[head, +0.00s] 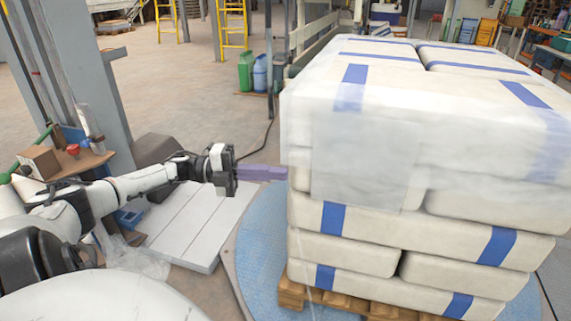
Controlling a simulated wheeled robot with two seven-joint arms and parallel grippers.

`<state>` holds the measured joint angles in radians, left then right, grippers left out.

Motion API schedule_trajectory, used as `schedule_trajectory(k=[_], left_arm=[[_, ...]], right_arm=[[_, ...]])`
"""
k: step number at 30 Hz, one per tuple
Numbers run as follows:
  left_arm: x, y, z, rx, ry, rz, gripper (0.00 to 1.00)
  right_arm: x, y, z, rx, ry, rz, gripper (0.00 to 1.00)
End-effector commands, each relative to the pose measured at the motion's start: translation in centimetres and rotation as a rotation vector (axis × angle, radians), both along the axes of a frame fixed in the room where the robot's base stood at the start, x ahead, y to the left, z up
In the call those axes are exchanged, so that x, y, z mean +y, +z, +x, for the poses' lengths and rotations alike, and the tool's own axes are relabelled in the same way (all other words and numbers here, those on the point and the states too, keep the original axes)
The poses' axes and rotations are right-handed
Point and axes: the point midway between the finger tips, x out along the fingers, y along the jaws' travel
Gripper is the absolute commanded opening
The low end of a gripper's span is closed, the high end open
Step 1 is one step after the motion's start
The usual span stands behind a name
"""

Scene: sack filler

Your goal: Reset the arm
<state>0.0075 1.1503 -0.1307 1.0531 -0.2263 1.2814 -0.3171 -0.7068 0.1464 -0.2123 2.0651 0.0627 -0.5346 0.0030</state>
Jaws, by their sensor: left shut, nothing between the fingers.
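My left arm comes in from the left, and its gripper (262,173) points right with its fingers together and nothing held. The fingertips are close to the left side of a tall stack of white sacks with blue bands (345,245). I cannot tell whether they touch it. The upper part of the stack is covered by a translucent plastic film (360,150). My right gripper does not show.
The stack stands on a wooden pallet (292,292) on a round blue plate (258,245). White panels (190,228) lie below my left arm. A small wooden shelf (75,165) stands at left beside a grey post (85,60). Green and blue jugs (261,73) stand behind. Open floor lies at the back left.

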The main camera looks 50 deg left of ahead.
Motion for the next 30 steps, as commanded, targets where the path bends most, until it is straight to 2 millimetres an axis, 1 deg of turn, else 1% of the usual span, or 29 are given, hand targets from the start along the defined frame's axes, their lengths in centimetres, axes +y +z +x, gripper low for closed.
schedule_trajectory(k=[17, 20, 23, 24, 26, 27, 29, 30], left_arm=[[0.0, -0.1, 0.0, 0.002, 0.000, -0.002, 0.00], [-1.0, -1.1, 0.2, 0.028, 0.020, -0.034, 0.00], [-3.8, -4.0, 0.8, 0.104, 0.086, -0.131, 0.00], [-5.4, -5.6, 1.0, 0.153, 0.129, -0.188, 0.00], [-8.3, -8.2, 0.8, 0.243, 0.206, -0.285, 0.00], [-10.3, -10.0, 0.5, 0.312, 0.264, -0.355, 0.00], [-13.2, -12.5, -0.4, 0.424, 0.357, -0.459, 0.00], [-15.1, -14.0, -1.3, 0.502, 0.420, -0.525, 0.00]], right_arm=[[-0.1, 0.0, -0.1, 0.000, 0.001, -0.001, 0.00], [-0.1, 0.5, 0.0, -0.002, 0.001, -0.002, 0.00], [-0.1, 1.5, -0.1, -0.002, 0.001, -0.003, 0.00], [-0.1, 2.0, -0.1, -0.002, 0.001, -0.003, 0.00], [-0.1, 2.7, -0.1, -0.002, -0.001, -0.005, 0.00], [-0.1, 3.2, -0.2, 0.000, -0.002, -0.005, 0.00], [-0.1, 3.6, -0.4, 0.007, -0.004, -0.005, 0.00], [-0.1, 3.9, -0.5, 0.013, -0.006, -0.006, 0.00]])
